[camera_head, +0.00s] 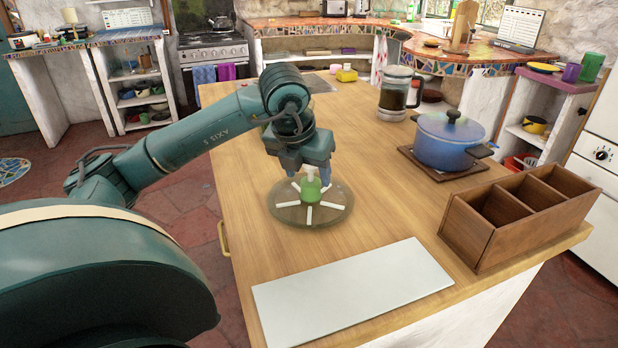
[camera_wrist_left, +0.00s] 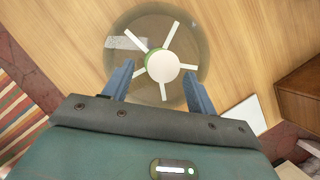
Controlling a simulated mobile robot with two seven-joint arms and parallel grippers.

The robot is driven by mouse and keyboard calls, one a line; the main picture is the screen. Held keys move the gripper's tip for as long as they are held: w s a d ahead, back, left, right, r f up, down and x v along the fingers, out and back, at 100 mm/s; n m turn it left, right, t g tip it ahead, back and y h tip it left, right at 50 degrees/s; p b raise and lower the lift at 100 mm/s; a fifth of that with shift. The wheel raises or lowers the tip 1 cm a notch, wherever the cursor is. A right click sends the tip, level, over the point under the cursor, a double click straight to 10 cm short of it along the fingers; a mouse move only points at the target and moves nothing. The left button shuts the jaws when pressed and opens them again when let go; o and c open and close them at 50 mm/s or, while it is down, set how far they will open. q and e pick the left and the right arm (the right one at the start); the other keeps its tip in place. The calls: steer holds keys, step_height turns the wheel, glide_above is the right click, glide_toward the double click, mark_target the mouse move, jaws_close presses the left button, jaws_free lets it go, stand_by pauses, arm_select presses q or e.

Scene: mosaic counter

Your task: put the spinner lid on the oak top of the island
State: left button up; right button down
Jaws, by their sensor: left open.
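The spinner lid (camera_head: 330,212) is a clear round disc with white spokes and a green knob with a white cap. It appears to lie flat on the oak top (camera_head: 240,160) of the island, left of its middle. In the left wrist view the lid (camera_wrist_left: 138,66) shows with its white cap in the centre. My left gripper (camera_head: 309,178) points down over the lid. Its blue fingers are open, one on either side of the knob, with gaps in the wrist view (camera_wrist_left: 158,82). My right gripper is not in view.
A pale rectangular board (camera_head: 352,290) lies in front of the lid. A wooden divided box (camera_head: 470,235) stands at the right. A blue pot (camera_head: 448,143) on a dark trivet and a French press (camera_head: 394,95) stand farther back. Oak between lid and pot is clear.

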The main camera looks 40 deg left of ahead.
arm_select(q)
steer(key=v, duration=0.9)
steer(key=shift+p, duration=0.4)
steer(key=shift+f, duration=0.1)
